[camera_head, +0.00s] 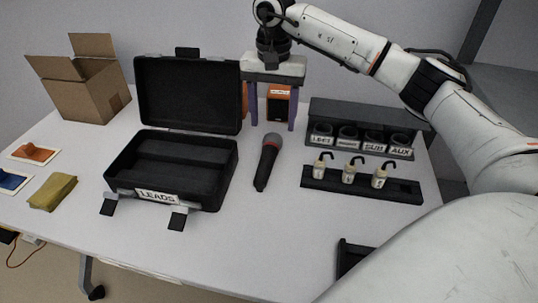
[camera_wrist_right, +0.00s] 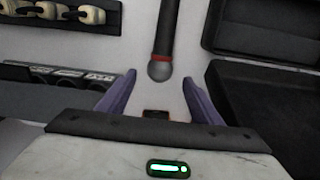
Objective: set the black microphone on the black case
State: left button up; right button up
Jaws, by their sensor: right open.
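The black microphone (camera_head: 267,163) lies on the white table, right of the case, its grey head with a red band pointing to the back. In the right wrist view the microphone (camera_wrist_right: 168,28) hangs down from the top edge, its head close ahead of the fingertips. The black case (camera_head: 172,180) stands open with its lid raised at the back, a LEADS label on its front; it looks empty. The case also shows in the right wrist view (camera_wrist_right: 262,97). My right gripper (camera_head: 272,127) is open and empty, behind the microphone's head. My left gripper is out of view.
An orange and black box (camera_head: 278,103) stands behind my right gripper's fingers. A labelled rack (camera_head: 362,115) and a black tray (camera_head: 362,186) with three hooked pieces are at right. A cardboard box (camera_head: 85,82) and yellow cloth (camera_head: 52,192) are at left. The front middle is clear.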

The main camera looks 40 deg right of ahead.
aim_at(273, 135)
notch_tip(273, 135, down, 4)
jog(key=shift+f, duration=0.2)
jog(key=shift+r, duration=0.1)
jog(key=c, duration=1.4)
